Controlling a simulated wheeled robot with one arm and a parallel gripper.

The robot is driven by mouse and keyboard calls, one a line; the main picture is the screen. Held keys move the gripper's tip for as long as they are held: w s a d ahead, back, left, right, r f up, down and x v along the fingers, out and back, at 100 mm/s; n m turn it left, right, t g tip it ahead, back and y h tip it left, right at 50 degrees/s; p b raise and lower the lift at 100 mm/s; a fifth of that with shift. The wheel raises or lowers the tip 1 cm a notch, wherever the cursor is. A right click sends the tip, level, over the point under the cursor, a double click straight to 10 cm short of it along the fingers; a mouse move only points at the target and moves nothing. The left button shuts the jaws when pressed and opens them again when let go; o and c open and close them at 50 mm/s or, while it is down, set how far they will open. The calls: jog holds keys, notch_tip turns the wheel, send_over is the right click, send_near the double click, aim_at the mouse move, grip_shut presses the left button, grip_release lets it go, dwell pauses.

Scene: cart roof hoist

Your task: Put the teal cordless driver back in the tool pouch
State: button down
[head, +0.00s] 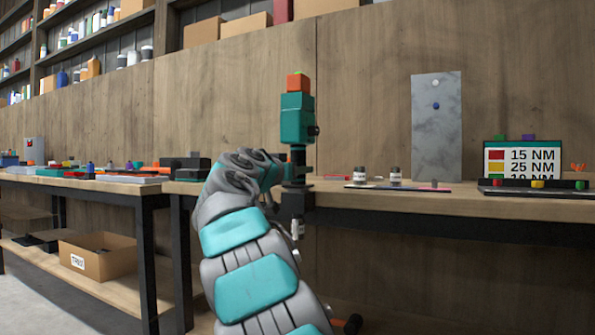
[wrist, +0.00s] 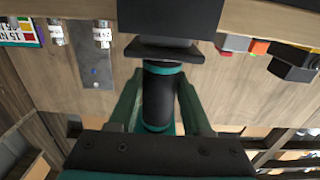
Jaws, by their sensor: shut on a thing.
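The teal cordless driver (head: 297,110) stands about upright in the head view, with an orange-red piece on top. My gripper (head: 293,177) is at its lower part, at the end of my arm. In the wrist view my gripper (wrist: 160,78) is shut on the black, teal-ringed handle of the driver (wrist: 158,100), with one finger on each side. A black block widens out at the handle's end, at the top of that view. The palm hides part of the driver there. I cannot make out the tool pouch in either view.
A wooden bench (head: 400,202) runs along the wall. On it are two small jars (head: 395,175), a grey plate (head: 436,130) and a torque sign (head: 522,160). Several tools and trays lie at the left. A cardboard box (head: 97,258) sits on the lower shelf.

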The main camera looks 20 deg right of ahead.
jog(key=shift+f, duration=0.5)
dwell(0.7)
jog(key=shift+c, duration=1.3)
grip_release()
jog(key=shift+f, duration=0.1)
jog(key=shift+f, duration=0.1)
jog(key=shift+a, duration=0.1)
